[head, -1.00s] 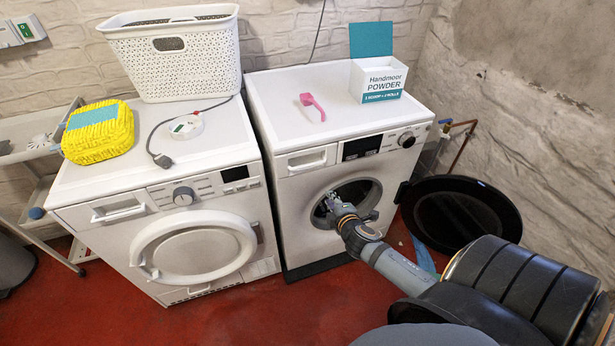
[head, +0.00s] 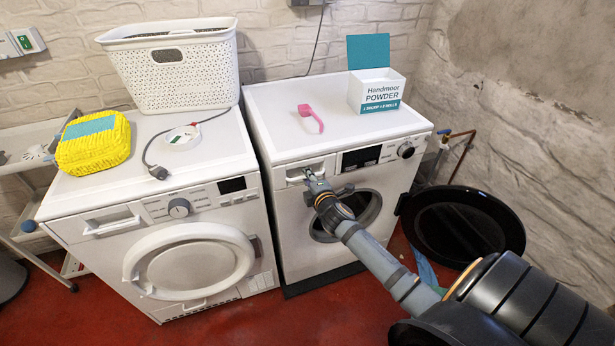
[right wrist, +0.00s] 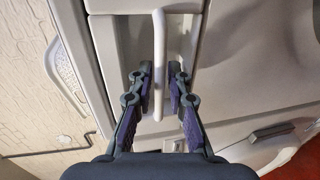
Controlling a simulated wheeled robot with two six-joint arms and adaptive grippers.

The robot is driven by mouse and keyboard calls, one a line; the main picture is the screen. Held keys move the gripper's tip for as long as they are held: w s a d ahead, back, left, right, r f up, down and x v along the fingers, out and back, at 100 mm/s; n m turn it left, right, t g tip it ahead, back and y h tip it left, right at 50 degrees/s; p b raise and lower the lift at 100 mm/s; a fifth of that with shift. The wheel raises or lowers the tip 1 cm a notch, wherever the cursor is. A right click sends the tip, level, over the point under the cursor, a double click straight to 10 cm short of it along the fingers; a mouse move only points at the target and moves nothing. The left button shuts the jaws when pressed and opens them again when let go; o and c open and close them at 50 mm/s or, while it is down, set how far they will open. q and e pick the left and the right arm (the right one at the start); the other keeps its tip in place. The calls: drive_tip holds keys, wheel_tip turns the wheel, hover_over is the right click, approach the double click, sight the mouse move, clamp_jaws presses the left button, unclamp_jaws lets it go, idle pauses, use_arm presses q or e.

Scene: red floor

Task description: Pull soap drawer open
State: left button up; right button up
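The soap drawer (head: 292,172) is at the upper left of the right washing machine's front (head: 296,235) in the head view and looks flush with it. Its pale handle bar (right wrist: 158,60) runs lengthwise through the middle of the right wrist view, over a recess. My right gripper (head: 308,175) is at the drawer in the head view. In the right wrist view my right gripper (right wrist: 161,72) is open, with one finger on each side of the bar and a small gap to each. The gripper hides part of the drawer in the head view. My left gripper is not in view.
A pink scoop (head: 311,117) and a powder box (head: 377,92) stand on the right machine. A large black round thing (head: 465,225), perhaps the machine's open door, is at its right. A second white machine (head: 110,265) stands close on the left.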

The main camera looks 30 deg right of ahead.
drive_tip(key=shift+w, duration=0.2)
clamp_jaws()
